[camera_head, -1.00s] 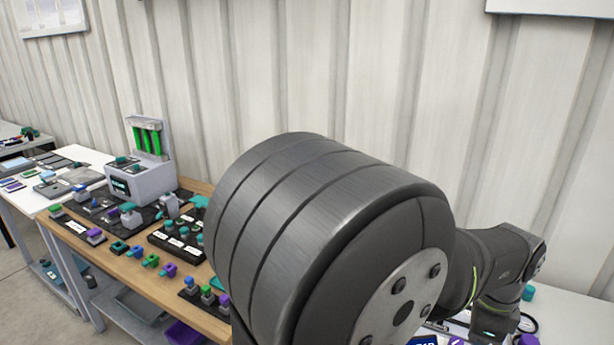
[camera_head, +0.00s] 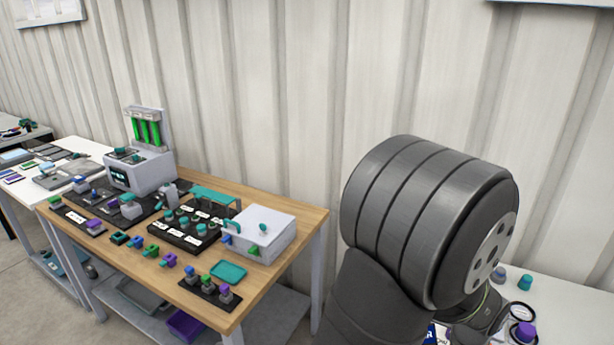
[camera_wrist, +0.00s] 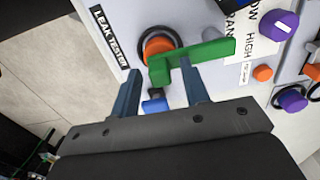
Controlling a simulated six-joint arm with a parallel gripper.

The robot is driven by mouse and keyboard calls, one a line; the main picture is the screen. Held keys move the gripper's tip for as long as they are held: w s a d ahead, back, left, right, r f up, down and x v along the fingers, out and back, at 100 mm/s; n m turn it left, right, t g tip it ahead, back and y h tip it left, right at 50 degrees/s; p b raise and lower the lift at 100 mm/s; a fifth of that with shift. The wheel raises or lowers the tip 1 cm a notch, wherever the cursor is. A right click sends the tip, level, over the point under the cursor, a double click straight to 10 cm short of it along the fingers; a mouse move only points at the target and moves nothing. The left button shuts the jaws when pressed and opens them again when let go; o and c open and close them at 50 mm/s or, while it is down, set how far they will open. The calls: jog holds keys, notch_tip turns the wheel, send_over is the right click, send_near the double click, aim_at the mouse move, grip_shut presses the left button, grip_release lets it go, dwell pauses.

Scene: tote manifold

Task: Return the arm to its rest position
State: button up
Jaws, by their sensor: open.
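My gripper (camera_wrist: 160,80) shows in the wrist view with its two blue fingers apart and nothing held between them. Beyond the fingertips is a white panel labelled "LEAK TESTER" (camera_wrist: 110,38). A green lever (camera_wrist: 205,53) over an orange round part (camera_wrist: 158,46) lies just past the fingers; the right fingertip overlaps it in the picture, and I cannot tell whether they touch. A small blue part (camera_wrist: 155,105) shows between the fingers. In the head view my own arm fills the right side, and my gripper is hidden.
The wrist view also shows purple knobs (camera_wrist: 278,25) on the right. In the head view a wooden table (camera_head: 292,206) holds a white box (camera_head: 262,228), a teal tray (camera_head: 229,272) and several small fittings. A white table (camera_head: 560,300) lies at the right, partly behind my arm.

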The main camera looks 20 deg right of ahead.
jog(key=shift+s+d+n, duration=0.2)
jog(key=shift+n, duration=0.1)
jog(key=n, duration=0.1)
jog(key=s+d+n, duration=0.1)
jog(key=shift+d+n, duration=0.2)
jog(key=shift+n, duration=0.2)
jog(key=d+n, duration=0.1)
jog(key=n, duration=0.1)
jog(key=d+n, duration=0.1)
jog(key=n, duration=0.1)
jog(key=shift+s+d, duration=0.35)
jog(key=shift+s, duration=0.05)
jog(key=d+n, duration=0.2)
jog(key=n, duration=0.2)
jog(key=shift+d, duration=0.2)
jog(key=shift+w+d+n, duration=0.35)
jog(key=shift+d+n, duration=0.35)
jog(key=shift+n, duration=0.45)
jog(key=shift+w+d+n, duration=0.3)
jog(key=shift+d+n, duration=0.35)
jog(key=shift+n, duration=0.5)
